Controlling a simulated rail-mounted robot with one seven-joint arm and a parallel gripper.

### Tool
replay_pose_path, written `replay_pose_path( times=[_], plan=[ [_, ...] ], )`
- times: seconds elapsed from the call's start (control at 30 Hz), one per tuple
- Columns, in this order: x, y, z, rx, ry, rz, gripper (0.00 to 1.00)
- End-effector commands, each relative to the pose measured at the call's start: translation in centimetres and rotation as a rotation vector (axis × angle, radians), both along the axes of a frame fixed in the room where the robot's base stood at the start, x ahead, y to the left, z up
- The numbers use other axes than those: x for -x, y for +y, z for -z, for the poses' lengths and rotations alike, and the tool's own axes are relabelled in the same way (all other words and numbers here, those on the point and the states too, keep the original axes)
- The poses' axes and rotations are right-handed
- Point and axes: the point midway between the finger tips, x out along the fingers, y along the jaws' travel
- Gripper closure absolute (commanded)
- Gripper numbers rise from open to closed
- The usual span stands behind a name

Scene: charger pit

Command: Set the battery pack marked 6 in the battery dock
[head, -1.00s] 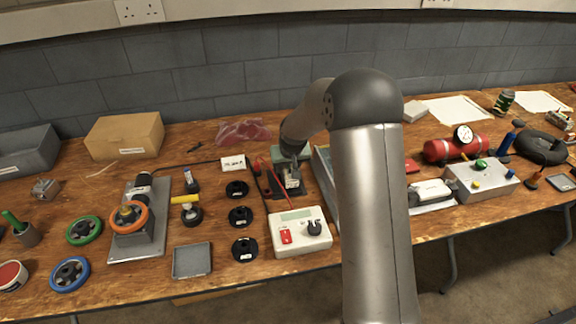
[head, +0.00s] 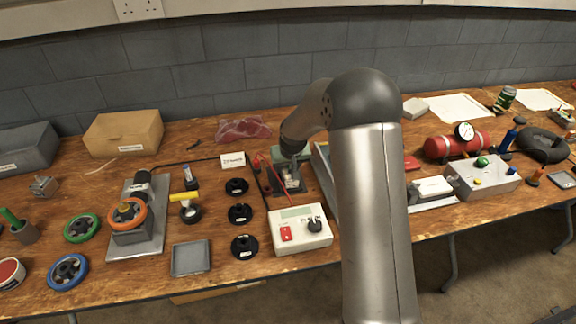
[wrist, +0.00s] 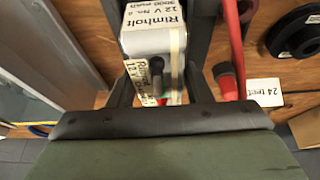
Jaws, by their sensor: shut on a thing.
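The battery pack marked 6 (wrist: 152,42) shows in the wrist view as a pale block with a "Rimholt 12 V No. 6" label. My gripper (wrist: 158,78) is shut on it, one dark finger on each side. In the head view my gripper (head: 291,172) is low over the bench, behind the white meter box. The battery dock (head: 294,188) appears as a small dark-edged unit directly under the gripper, partly hidden by it. Dark upright parts flank the pack in the wrist view. I cannot tell whether the pack touches the dock's floor.
A red lead (wrist: 236,40) runs close beside the pack. The meter box (head: 300,229) stands in front of the dock. Black round parts (head: 240,214) lie to the left. A grey-edged tray (head: 324,180) is close on the right.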

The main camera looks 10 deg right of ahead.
Motion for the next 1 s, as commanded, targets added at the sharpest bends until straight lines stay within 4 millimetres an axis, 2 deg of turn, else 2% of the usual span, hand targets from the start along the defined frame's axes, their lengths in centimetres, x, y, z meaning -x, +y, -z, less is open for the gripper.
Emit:
replay_pose_path(
  times=[0.47, 0.5, 0.57, 1.0],
  plan=[
    [-0.08, 0.0, 0.92, 0.0, -0.003, 0.0, 1.0],
    [-0.08, 0.01, 0.8, 0.0, -0.003, 0.0, 0.44],
    [-0.06, 0.01, 0.81, 0.0, -0.003, 0.0, 0.29],
    [0.03, 0.0, 1.0, 0.0, 0.001, 0.0, 0.29]
  ],
)
